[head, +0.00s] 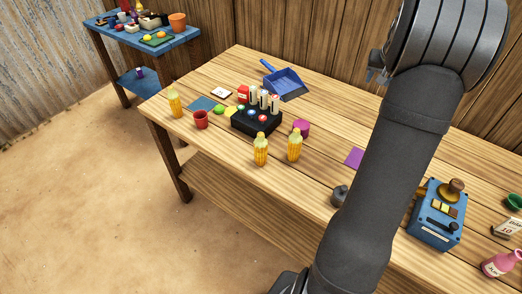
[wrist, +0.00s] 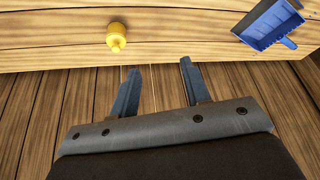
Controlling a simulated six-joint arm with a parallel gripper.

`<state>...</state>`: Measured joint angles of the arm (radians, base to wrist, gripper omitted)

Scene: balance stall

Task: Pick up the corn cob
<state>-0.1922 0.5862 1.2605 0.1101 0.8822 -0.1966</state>
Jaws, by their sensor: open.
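No corn cob shows clearly in the wrist view. My gripper (wrist: 158,67) is open and empty in the wrist view, its two blue-grey fingers apart over the plank wall. In the head view it is mostly hidden by my arm, well away from the cobs.
A blue dustpan (head: 284,83) lies behind. A blue balance device (head: 437,214) is at right. A yellow knobbed object (wrist: 117,37) shows in the wrist view.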

